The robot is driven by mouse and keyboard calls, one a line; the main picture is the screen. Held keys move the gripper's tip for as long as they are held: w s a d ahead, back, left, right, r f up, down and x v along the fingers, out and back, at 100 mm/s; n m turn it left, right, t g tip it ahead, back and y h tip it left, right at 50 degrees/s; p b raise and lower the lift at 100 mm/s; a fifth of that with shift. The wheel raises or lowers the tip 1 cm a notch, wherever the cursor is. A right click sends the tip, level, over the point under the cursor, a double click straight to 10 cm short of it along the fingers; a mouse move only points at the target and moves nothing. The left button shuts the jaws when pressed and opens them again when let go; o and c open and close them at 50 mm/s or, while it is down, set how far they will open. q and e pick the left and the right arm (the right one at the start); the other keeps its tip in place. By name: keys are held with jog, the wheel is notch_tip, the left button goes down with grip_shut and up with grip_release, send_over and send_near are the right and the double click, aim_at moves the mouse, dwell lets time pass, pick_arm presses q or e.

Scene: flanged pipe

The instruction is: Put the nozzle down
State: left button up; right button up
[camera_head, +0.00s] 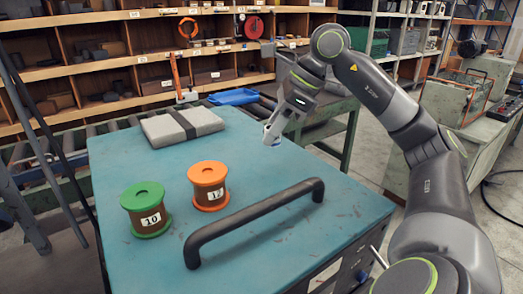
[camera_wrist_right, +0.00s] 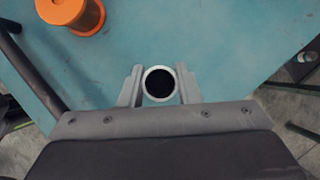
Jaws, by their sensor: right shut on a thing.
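My right gripper (camera_head: 275,126) reaches in from the right and points down at the far right edge of the teal tabletop (camera_head: 265,165). It is shut on the nozzle (camera_head: 271,135), a small pale piece with some blue. In the right wrist view, the nozzle (camera_wrist_right: 146,84) is a light grey ring with a dark round bore. It sits between the two fingers (camera_wrist_right: 158,88), with teal surface around it. I cannot tell whether its lower end touches the tabletop. My left gripper is not in view.
An orange-flanged spool (camera_head: 208,186) and a green-flanged spool (camera_head: 146,209) stand on the tabletop. A grey strapped pad (camera_head: 163,131) lies behind them. A black bar handle (camera_head: 255,222) crosses the front. The tabletop between orange spool and nozzle is clear.

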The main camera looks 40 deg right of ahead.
aim_at(272, 146)
jog(key=shift+w+d+f, duration=0.15)
jog(key=shift+f, duration=0.6)
notch_tip(272, 146, down, 3)
jog(key=shift+r, duration=0.1)
jog(key=shift+f, duration=0.6)
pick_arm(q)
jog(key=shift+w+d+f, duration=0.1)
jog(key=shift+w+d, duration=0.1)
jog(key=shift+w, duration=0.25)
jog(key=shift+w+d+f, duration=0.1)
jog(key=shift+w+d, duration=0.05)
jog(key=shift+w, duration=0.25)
pick_arm(e)
jog(key=shift+f+b, duration=0.1)
jog(key=shift+b, duration=0.2)
jog(key=o, duration=1)
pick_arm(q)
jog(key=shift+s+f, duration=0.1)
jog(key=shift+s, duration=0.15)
